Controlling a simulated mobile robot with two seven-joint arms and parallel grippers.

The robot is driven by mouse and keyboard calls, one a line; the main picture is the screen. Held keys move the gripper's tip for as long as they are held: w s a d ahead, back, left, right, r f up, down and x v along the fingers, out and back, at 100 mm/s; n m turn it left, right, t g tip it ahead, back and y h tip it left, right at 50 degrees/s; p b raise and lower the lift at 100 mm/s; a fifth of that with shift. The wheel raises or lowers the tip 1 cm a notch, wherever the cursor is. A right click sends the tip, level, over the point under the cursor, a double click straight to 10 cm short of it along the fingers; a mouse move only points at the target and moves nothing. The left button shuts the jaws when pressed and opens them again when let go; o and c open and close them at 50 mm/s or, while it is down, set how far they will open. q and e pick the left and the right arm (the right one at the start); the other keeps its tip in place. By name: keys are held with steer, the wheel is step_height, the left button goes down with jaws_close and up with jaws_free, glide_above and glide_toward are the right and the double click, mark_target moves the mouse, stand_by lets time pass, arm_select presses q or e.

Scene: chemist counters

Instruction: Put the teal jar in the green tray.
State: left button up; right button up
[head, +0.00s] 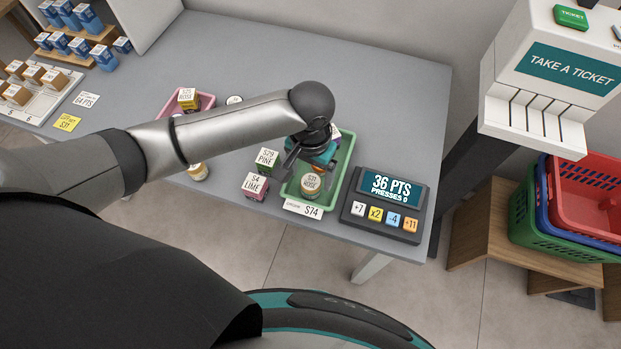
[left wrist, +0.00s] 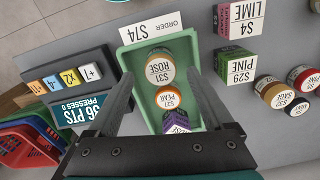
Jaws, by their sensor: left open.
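The green tray (head: 345,160) stands near the front right of the counter, and its rim also shows in the left wrist view (left wrist: 190,38). A jar labelled ROSE (left wrist: 160,68), an orange jar labelled PEAR (left wrist: 167,97) and a purple box (left wrist: 176,122) are in it. My left gripper (left wrist: 160,78) is open above the tray, its fingers either side of the jars, holding nothing that I can see. In the head view my left arm hides part of the tray. No jar shows a clearly teal side, so I cannot tell which is the teal jar. My right gripper is not in view.
Beside the tray stand a PINE box (head: 266,160), a LIME box (head: 255,187) and a points display (head: 385,205). Jars labelled SAGE (left wrist: 271,92) and MINT (left wrist: 297,107) stand farther along. A pink tray (head: 206,101) is partly behind my arm. The counter's back is clear.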

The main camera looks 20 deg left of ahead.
mark_target(311, 183)
arm_select(q)
step_height(311, 183, up, 6)
steer(key=shift+r+p, duration=0.1)
steer(key=shift+p, duration=0.45)
steer(key=s+d+m+t+h, duration=0.1)
steer(key=s+d+t+h, duration=0.15)
steer(key=s+d, duration=0.3)
steer(key=s+a+n+t+y, duration=0.1)
steer(key=s+a, duration=0.3)
steer(key=a, duration=0.2)
steer(key=s+a+y, duration=0.1)
steer(key=s+a, duration=0.2)
steer(key=a, duration=0.3)
step_height(311, 183, down, 27)
steer(key=s+g+b, duration=0.1)
steer(key=s+b, duration=0.1)
steer(key=b, duration=0.2)
steer(key=s+a+f+g+b, duration=0.1)
steer(key=s+f+b, duration=0.3)
steer(key=s+f, duration=1)
step_height(311, 183, down, 3)
steer(key=shift+s+a+f, duration=0.1)
steer(key=shift+s+a, duration=0.3)
steer(key=shift+a, duration=0.35)
